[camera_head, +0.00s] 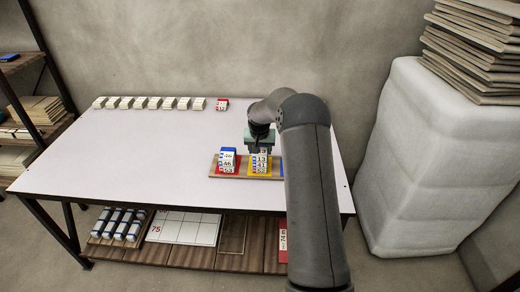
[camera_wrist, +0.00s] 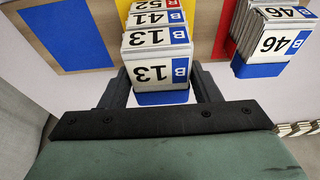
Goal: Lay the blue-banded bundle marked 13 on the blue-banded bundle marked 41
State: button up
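The blue-banded bundle marked 13 (camera_wrist: 153,72) tops a stack and lies on the blue-banded bundle marked 41 (camera_wrist: 150,18). In the head view the 13 (camera_head: 261,160) and 41 (camera_head: 261,165) labels show one above the other, with no clear gap. A red-banded bundle (camera_wrist: 146,5), apparently marked 52, is beneath them. My gripper (camera_head: 260,146) is above this stack. In the wrist view my gripper's dark fingers (camera_wrist: 162,85) stand on both sides of the 13 bundle. I cannot tell whether they press on it or stand slightly apart.
The stack stands on the yellow square (camera_head: 261,175) of a board. On its red square (camera_head: 225,173) is a stack topped by a blue-banded 46 bundle (camera_head: 227,155). Its blue square (camera_wrist: 67,36) looks empty. Several pale bundles (camera_head: 148,103) and a red one (camera_head: 222,104) line the table's back.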

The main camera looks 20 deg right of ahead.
jog(key=o, duration=0.4)
jog(key=shift+r+p, duration=0.3)
jog(key=b+v, duration=0.1)
jog(key=v, duration=1.1)
jog(key=s+a+r+n, duration=0.1)
jog(key=s+a+r, duration=0.2)
jog(key=s+a, duration=0.25)
jog(key=s+a+n+g, duration=0.1)
jog(key=s+a, duration=0.3)
jog(key=s, duration=0.7)
jog(key=s+a+f+n+y, duration=0.1)
jog(key=s+a, duration=0.4)
jog(key=s, duration=0.7)
jog(key=s+a+n+g, duration=0.1)
jog(key=s+a+n, duration=0.2)
jog(key=s, duration=0.9)
jog(key=shift+s+a+f+g+y, duration=0.1)
jog(key=shift+s+a+g+y, duration=0.1)
jog(key=shift+a, duration=0.35)
jog(key=shift+s+a+f+g+y, duration=0.1)
jog(key=shift+a+y, duration=0.1)
jog(key=shift+a, duration=0.3)
